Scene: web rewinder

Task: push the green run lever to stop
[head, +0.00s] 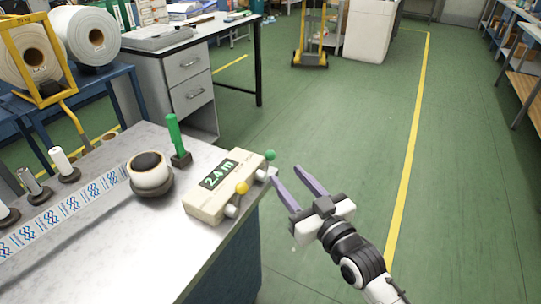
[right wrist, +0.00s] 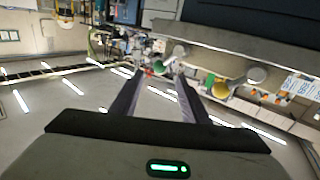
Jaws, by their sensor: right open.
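The green run lever, a green ball knob (head: 270,155) on a short arm, sits at the far right end of a cream control box (head: 205,203) in the head view. My right gripper (head: 285,170) is just right of that knob, past the bench edge. Its two purple-grey fingers are spread, with nothing between them. The left fingertip looks close to the lever; I cannot tell if it touches. My left gripper is not in view.
A yellow-knobbed lever (head: 242,187) is on the same box, beside a 2.4 m display (head: 218,174). Green floor (head: 345,110) to the right is clear.

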